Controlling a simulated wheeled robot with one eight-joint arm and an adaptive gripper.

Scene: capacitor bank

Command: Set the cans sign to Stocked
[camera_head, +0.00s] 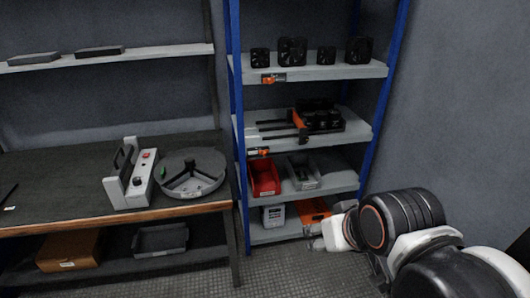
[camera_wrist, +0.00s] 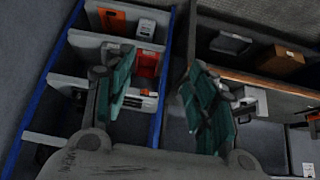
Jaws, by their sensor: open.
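Two small orange-and-dark signs sit on the front edges of the blue-post rack, one on the upper shelf edge (camera_head: 272,78) and one on the middle shelf edge (camera_head: 259,152). I cannot read either, nor tell which is the cans sign or how it is set. My gripper (camera_head: 317,236) is low in front of the rack's lower right. In the wrist view my gripper (camera_wrist: 160,92) shows two teal fingers spread apart with nothing between them, the rack behind, seen upside down. The fingers hide part of the shelves.
The rack holds dark round-faced units (camera_head: 292,51), a red bin (camera_head: 265,177), a grey bin (camera_head: 303,173) and a white box (camera_head: 273,215). A workbench (camera_head: 60,186) stands left with a round divided tray (camera_head: 191,174). Floor in front is clear.

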